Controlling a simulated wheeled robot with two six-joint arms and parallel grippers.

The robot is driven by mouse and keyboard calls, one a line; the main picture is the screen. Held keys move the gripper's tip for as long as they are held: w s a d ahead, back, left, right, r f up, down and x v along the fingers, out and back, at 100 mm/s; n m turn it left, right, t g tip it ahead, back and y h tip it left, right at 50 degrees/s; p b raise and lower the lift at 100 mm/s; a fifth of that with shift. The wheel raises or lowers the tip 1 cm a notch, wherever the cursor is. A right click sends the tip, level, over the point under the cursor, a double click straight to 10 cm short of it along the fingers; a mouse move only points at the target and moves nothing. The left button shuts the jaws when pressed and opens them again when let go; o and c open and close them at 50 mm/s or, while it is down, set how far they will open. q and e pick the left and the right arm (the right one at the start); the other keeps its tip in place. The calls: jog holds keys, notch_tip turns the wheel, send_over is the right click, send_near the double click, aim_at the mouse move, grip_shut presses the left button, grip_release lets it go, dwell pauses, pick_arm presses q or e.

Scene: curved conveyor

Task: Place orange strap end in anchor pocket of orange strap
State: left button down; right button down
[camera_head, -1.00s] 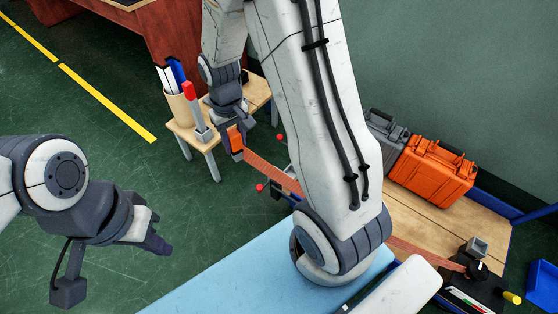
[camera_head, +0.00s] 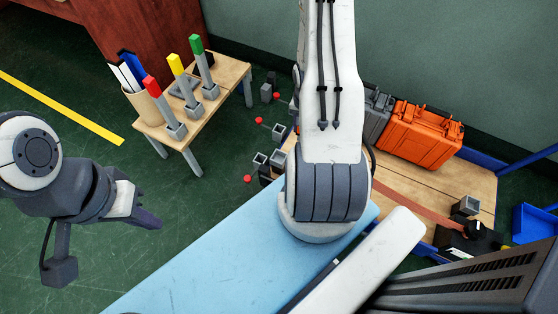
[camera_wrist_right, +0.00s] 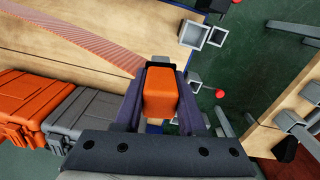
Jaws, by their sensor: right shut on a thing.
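My right gripper (camera_wrist_right: 160,95) is shut on the orange strap end (camera_wrist_right: 160,88), an orange block, in the right wrist view. The ribbed orange strap (camera_wrist_right: 85,30) runs from behind it to the upper left. In the head view the strap (camera_head: 415,203) leads to a dark fixture (camera_head: 478,234) at the right; my right arm hides the strap end and gripper. Grey square open pockets (camera_wrist_right: 195,35) stand at the bench edge above right of the strap end, and also show in the head view (camera_head: 278,132). Which pocket belongs to the orange strap is unclear. My left gripper (camera_head: 140,207) hangs empty at the left.
An orange case (camera_head: 420,135) and a grey case (camera_head: 375,117) stand at the back of the wooden bench (camera_head: 395,183). A small side table (camera_head: 230,78) holds red, yellow and green handled pieces and a pen cup (camera_head: 143,105). A light blue surface (camera_head: 220,260) lies in front.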

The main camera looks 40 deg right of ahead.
jog(key=s+d+f+m, duration=0.2)
jog(key=s+f, duration=0.1)
jog(key=f, duration=0.1)
jog(key=w+a+f+b, duration=0.2)
jog(key=f+b, duration=0.1)
jog(key=w+a+f+b, duration=0.2)
jog(key=w+a+f, duration=0.1)
jog(key=f, duration=0.1)
jog(key=w+a+f+b, duration=0.2)
jog(key=a+f+b, duration=0.1)
jog(key=shift+w+a+f+b, duration=0.15)
jog(key=shift+w+f+b, duration=0.1)
jog(key=shift+b, duration=0.1)
jog(key=shift+r, duration=0.15)
